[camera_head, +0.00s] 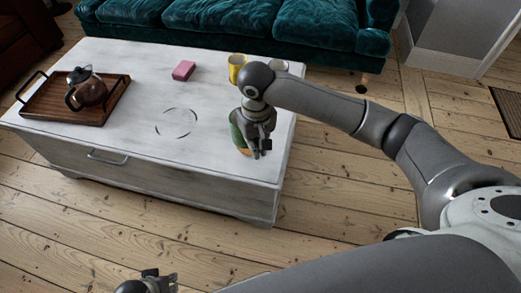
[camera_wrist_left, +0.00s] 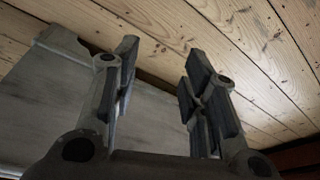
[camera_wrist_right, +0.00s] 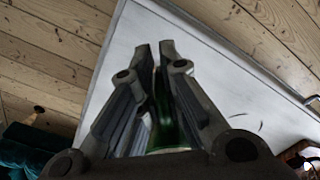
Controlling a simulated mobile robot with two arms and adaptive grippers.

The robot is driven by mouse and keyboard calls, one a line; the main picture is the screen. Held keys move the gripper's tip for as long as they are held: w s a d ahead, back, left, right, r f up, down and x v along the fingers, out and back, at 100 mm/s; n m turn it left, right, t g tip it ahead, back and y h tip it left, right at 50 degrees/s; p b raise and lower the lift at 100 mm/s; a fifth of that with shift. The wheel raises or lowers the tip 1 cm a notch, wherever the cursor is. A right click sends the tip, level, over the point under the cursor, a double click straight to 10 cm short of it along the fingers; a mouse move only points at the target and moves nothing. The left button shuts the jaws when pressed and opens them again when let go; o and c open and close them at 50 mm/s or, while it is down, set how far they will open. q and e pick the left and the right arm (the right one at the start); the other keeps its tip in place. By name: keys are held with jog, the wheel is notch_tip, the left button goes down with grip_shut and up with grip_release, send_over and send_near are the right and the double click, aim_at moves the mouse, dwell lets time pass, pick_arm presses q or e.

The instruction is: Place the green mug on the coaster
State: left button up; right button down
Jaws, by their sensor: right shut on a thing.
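The green mug (camera_head: 236,131) is at the right end of the white table, partly hidden by my right gripper (camera_head: 260,146). The right gripper is shut on it; in the right wrist view, the green of the mug (camera_wrist_right: 166,128) shows between the fingers. A small orange-brown patch (camera_head: 245,152) shows just below the mug; I cannot tell whether it is the coaster. A broken dark ring (camera_head: 176,122) lies flat on the tabletop, left of the mug. My left gripper (camera_head: 160,281) is low in front of the table, open and empty in the left wrist view (camera_wrist_left: 158,65).
The white table (camera_head: 120,130) also bears a wooden tray (camera_head: 47,112) with a teapot (camera_head: 88,92), a pink block (camera_head: 183,70), a yellow mug (camera_head: 236,66) and a whitish object (camera_head: 281,65) behind my right arm. A teal sofa (camera_head: 225,17) stands behind. The table's middle is mostly clear.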

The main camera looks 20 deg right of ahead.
jog(key=w+d+f, duration=0.1)
jog(key=f, duration=0.1)
jog(key=w+d+f+b, duration=0.1)
jog(key=w+f, duration=0.1)
jog(key=w+f+b, duration=0.1)
jog(key=f, duration=0.1)
jog(key=shift+w+d, duration=0.3)
jog(key=shift+d, duration=0.1)
pick_arm(q)
jog(key=w+b+v, duration=0.1)
jog(key=v, duration=1)
jog(key=shift+w+a+r+t+b, duration=0.2)
jog(key=shift+r+t+b, duration=0.1)
jog(key=shift+r+t, duration=0.15)
pick_arm(e)
jog(key=shift+w+f, duration=0.1)
jog(key=shift+f, duration=1.5)
pick_arm(q)
jog(key=shift+r, duration=0.1)
pick_arm(e)
jog(key=c, duration=1.6)
grip_release()
jog(key=shift+f, duration=0.1)
jog(key=shift+o, duration=0.2)
